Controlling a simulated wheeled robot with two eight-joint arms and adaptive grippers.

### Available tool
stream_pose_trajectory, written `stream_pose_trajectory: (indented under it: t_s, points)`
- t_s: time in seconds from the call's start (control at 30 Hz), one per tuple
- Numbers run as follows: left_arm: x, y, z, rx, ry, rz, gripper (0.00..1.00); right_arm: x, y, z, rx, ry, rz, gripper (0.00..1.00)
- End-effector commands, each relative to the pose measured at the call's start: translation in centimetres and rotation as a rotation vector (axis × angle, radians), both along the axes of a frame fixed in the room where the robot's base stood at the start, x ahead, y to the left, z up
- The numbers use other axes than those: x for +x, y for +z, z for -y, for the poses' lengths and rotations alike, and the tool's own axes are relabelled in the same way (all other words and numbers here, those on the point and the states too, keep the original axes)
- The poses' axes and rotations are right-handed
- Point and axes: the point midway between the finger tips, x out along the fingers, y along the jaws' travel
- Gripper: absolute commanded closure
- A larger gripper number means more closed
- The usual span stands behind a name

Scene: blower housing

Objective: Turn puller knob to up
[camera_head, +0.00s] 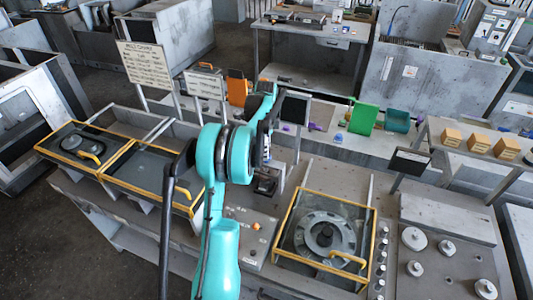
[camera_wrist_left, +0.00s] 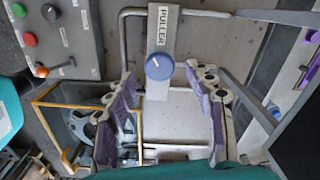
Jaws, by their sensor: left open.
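The puller knob (camera_wrist_left: 159,67) is a round blue knob with a small white mark. It sits on a pale plate labelled PULLER (camera_wrist_left: 163,24) in the left wrist view. I cannot tell its exact pointer angle. My left gripper (camera_wrist_left: 161,78) is open, with its purple-padded fingers on either side of the knob's position and nothing visibly held. I cannot tell how far the fingertips are from the panel. In the head view my teal left arm (camera_head: 222,170) reaches over the bench and hides the knob. My right gripper is not in view.
A control box (camera_wrist_left: 55,35) with red, green and black buttons and an orange-tipped lever is left of the knob. A bent metal bar (camera_wrist_left: 123,40) runs beside the plate. A yellow-framed glass cover (camera_head: 290,215) lies right of my arm. A dark panel (camera_wrist_left: 300,135) is at lower right.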

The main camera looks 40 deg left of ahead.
Motion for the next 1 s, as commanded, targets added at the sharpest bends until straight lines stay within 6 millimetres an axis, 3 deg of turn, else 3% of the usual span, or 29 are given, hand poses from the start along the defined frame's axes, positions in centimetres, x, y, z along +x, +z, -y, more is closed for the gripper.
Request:
stream_pose_trajectory:
  t_s: [0.2, 0.5, 0.7, 1.0]
  points:
    - [0.0, -2.3, 0.0, 0.001, 0.001, -0.001, 0.46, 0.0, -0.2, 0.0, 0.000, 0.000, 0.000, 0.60]
    - [0.0, -2.5, 0.0, 0.001, 0.001, -0.001, 0.46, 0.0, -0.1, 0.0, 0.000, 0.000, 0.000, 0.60]
    - [0.0, -2.5, 0.0, 0.001, 0.001, -0.001, 0.96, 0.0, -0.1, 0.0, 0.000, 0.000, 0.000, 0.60]
    - [0.0, -2.5, 0.0, 0.000, 0.019, -0.001, 0.96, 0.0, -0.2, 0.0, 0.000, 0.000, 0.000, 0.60]
